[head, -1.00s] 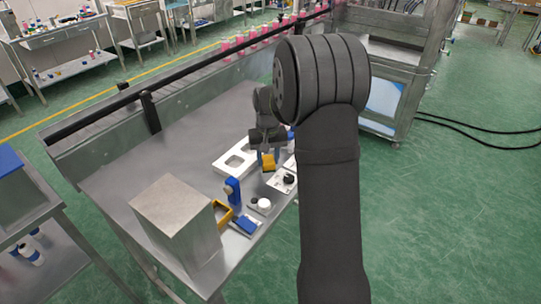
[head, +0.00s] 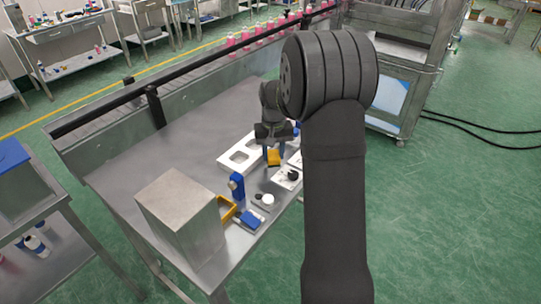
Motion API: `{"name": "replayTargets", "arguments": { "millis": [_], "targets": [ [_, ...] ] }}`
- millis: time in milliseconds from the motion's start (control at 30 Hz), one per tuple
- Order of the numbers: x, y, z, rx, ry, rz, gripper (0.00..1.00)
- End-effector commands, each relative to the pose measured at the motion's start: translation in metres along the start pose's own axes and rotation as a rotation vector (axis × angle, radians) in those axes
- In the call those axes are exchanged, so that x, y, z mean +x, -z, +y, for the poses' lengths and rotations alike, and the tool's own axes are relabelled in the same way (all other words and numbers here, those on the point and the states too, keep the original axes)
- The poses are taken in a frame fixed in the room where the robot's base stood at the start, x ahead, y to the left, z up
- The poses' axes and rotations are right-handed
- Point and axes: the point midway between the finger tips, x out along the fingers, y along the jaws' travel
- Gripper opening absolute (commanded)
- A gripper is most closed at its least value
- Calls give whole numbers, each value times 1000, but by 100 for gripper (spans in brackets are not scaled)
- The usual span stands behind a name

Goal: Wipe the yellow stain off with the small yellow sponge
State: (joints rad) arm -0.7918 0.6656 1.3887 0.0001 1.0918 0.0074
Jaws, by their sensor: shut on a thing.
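The small yellow sponge (head: 274,157) is between the fingers of my gripper (head: 274,149), which points down over the steel table (head: 140,160). The sponge is close to the white tray with square openings and a white plate with a black knob. I cannot tell whether it touches the surface under it. My gripper is shut on the sponge. I cannot make out the yellow stain; my arm hides part of the table's right side.
The white tray (head: 226,163) lies left of the sponge. The white plate (head: 285,184), a blue upright holder (head: 237,186), a yellow frame (head: 232,217) and a blue block (head: 251,219) lie nearer. A large metal box (head: 178,215) stands front left. The table's left rear is clear.

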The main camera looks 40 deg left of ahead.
Motion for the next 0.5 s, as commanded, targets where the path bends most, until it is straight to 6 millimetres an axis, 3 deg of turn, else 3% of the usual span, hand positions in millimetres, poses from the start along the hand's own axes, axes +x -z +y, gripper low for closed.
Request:
{"name": "replayTargets", "arguments": {
  "millis": [500],
  "targets": [
    [4, 21, 21, 0, 0, 0, 12]
  ]
}}
